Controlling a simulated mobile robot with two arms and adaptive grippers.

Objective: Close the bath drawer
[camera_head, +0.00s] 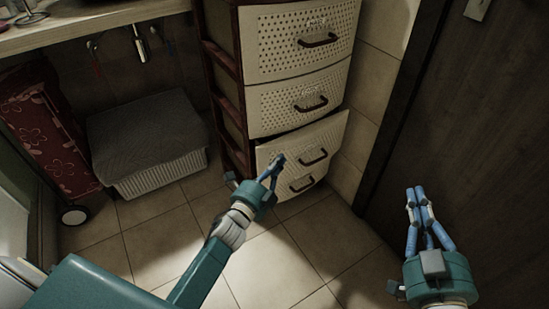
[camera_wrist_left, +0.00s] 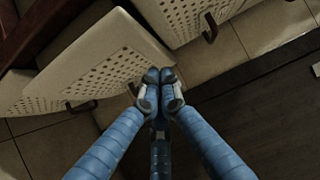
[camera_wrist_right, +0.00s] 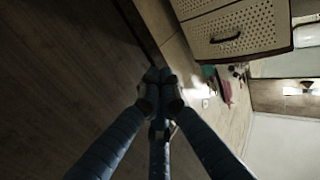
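The bath drawer unit is a cream perforated plastic tower in a dark red frame. Its third drawer (camera_head: 284,150) sticks out past the drawer above, with a dark handle (camera_head: 315,158). My left gripper (camera_head: 279,160) has its fingertips together at the front of this drawer, left of the handle; whether they touch it I cannot tell. In the left wrist view the shut fingertips (camera_wrist_left: 160,76) overlap the edge of a perforated front (camera_wrist_left: 105,60), with nothing seen between them. My right gripper (camera_head: 416,192) is shut and empty, away from the drawers near the dark door.
Upper drawers (camera_head: 300,105) look shut. A lidded white basket (camera_head: 160,172) and a red floral wheeled bag (camera_head: 45,135) stand left, below a counter (camera_head: 90,28). A dark door (camera_head: 470,110) is at right. Tiled floor (camera_head: 310,240) before the unit is clear.

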